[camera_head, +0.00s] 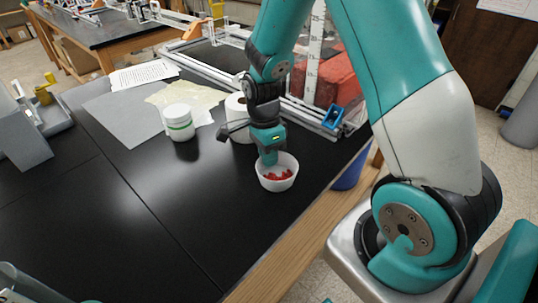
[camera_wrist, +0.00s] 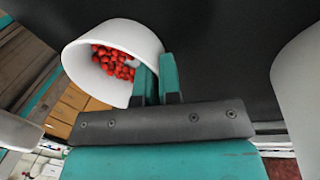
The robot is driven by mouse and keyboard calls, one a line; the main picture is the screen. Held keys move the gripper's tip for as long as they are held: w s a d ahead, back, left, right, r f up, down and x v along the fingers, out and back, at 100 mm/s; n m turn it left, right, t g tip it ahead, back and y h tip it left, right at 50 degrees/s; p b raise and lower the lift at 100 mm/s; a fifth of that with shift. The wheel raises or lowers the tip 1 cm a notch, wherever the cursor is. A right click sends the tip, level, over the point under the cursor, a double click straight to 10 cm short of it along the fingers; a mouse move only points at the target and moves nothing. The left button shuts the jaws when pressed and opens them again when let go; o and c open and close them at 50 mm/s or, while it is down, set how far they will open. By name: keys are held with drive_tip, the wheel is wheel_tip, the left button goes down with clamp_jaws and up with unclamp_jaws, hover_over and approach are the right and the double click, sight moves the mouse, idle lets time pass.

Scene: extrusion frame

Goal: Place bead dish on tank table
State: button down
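The bead dish (camera_head: 277,183) is a small white cup with red beads in it, over the black table (camera_head: 120,235) near its wooden right edge. I cannot tell whether it touches the table top. My gripper (camera_head: 268,158) reaches down to the dish's far rim. In the wrist view, the dish (camera_wrist: 140,40) lies at the fingertips, and the two teal fingers of my gripper (camera_wrist: 157,78) are close together at its wall. They appear closed on that wall; the exact contact is partly hidden. I cannot tell for certain which table is the tank table.
A white lidded jar (camera_head: 179,122) and a white roll (camera_head: 237,107) stand behind the dish. Papers (camera_head: 143,75) lie farther back. A metal-framed clear case (camera_head: 318,62) with red contents borders the back right. Another black table (camera_head: 95,27) is farther away. The table's front left is clear.

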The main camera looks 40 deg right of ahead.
drive_tip(key=shift+f, duration=0.2)
drive_tip(key=c, duration=1.3)
unclamp_jaws()
drive_tip(key=shift+r, duration=0.1)
drive_tip(key=shift+r, duration=0.1)
wheel_tip(320, 180, up, 11)
drive_tip(key=w, duration=0.2)
drive_tip(key=s+a+r+n+t+y, duration=0.1)
drive_tip(key=s+a+r+n, duration=0.3)
drive_tip(key=s+a+n, duration=0.4)
drive_tip(key=s+a+r+n+t+y, duration=0.1)
drive_tip(key=s+a+r+n, duration=0.4)
drive_tip(key=n, duration=1.4)
drive_tip(key=s+a+y+b, duration=0.1)
drive_tip(key=s+a, duration=0.2)
drive_tip(key=s, duration=0.2)
drive_tip(key=shift+s+a+y, duration=0.15)
drive_tip(key=shift+s+y, duration=0.25)
